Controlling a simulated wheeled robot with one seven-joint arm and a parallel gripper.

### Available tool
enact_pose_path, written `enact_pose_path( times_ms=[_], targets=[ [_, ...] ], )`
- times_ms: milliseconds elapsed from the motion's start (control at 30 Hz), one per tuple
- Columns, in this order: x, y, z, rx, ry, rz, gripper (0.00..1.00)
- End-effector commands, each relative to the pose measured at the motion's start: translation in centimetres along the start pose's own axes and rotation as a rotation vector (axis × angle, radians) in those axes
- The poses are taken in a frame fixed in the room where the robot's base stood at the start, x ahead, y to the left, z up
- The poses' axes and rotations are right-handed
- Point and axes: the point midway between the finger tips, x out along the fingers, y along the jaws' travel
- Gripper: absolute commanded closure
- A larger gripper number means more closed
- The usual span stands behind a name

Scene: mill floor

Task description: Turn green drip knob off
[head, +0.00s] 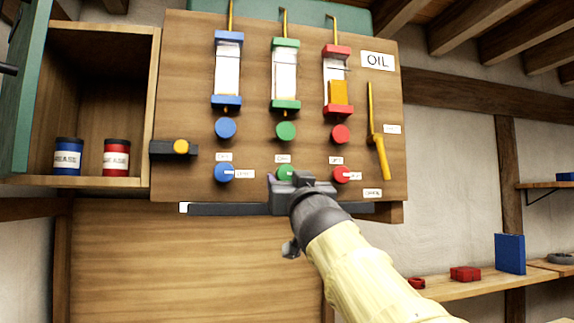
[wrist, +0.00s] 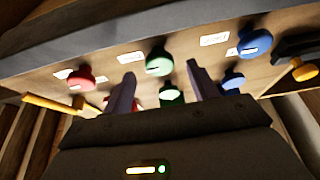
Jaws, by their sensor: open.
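The lower green knob (head: 285,172) sits on the wooden oil board (head: 180,90), below a round green knob (head: 286,130) and the green-framed glass. It has a pale mark on its face and is partly hidden by my gripper (head: 300,184) in the head view. In the wrist view the lower green knob (wrist: 158,60) shows just beyond and between my two fingertips (wrist: 160,72). The jaws are open, one finger toward each side of the knob. I cannot tell whether either touches it. The upper green knob (wrist: 172,97) shows lower, between the fingers.
A lower blue knob (head: 224,173) and lower red knob (head: 341,174) flank the green one closely. A yellow lever (head: 377,140) is at right, a yellow button (head: 181,146) at left. A dark rail (head: 230,209) runs under the board. Cans stand in the left cabinet.

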Motion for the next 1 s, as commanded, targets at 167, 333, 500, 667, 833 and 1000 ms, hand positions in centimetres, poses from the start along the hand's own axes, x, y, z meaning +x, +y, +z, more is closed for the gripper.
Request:
enact_pose_path(
  times_ms=[167,333,500,667,833,1000],
  targets=[
    [1.9,0.0,-0.4,-0.005,-0.002,0.001,0.41],
    [3.1,0.0,-0.2,-0.002,-0.002,0.001,0.41],
    [3.5,0.1,0.0,-0.001,-0.002,0.001,0.41],
    [3.5,0.1,0.1,0.000,-0.001,0.000,0.41],
    [3.5,0.0,0.1,0.000,-0.001,0.000,0.61],
    [3.5,0.0,0.1,0.000,-0.001,0.000,0.85]
  ],
)
